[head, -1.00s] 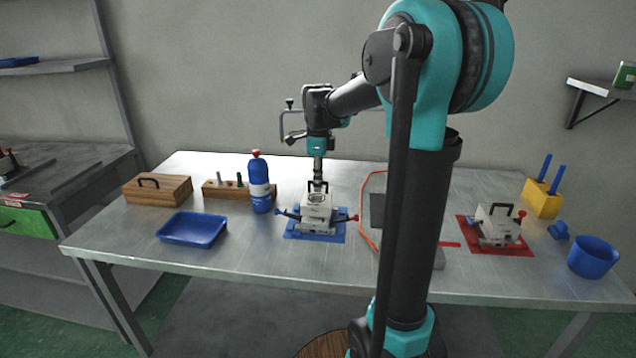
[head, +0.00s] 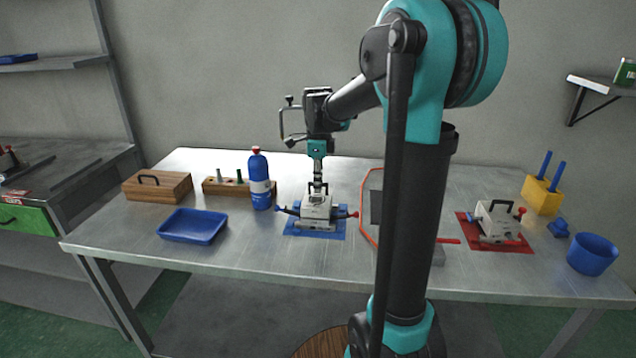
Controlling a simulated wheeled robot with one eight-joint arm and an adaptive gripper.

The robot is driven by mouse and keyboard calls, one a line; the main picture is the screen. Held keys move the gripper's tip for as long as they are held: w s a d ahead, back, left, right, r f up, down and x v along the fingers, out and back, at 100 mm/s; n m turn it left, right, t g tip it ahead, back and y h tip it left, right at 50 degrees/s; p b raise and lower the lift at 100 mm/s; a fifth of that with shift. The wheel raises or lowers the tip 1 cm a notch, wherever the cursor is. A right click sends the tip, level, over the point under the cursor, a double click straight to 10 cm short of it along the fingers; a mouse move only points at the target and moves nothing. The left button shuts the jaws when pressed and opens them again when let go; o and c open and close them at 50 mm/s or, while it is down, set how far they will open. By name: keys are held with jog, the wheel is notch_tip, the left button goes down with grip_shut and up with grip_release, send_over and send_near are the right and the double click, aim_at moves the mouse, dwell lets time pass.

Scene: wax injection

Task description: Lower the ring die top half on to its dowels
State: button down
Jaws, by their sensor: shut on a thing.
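The ring die top half (head: 317,208) is a pale grey block with a dark handle on top. It is at the blue mat (head: 297,231) in the middle of the table, over the lower die part (head: 316,224). My gripper (head: 318,187) points straight down and is shut on the handle. The dowels are hidden, and I cannot tell whether a thin gap is left between the halves. Clamp arms with a blue knob (head: 281,208) and a red knob (head: 353,214) stick out at either side. A second die (head: 496,221) sits on a red mat (head: 470,236) at the right.
A blue bottle (head: 260,181) stands close at the left of the die. A blue tray (head: 192,227), a wooden box (head: 157,187) and a wooden peg block (head: 212,187) are further left. A blue cup (head: 592,254) and a yellow holder (head: 541,195) are at the right.

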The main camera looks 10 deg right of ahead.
jog(key=shift+f, duration=0.25)
jog(key=c, duration=1.6)
grip_release()
notch_tip(320, 180, up, 12)
jog(key=shift+f, duration=0.1)
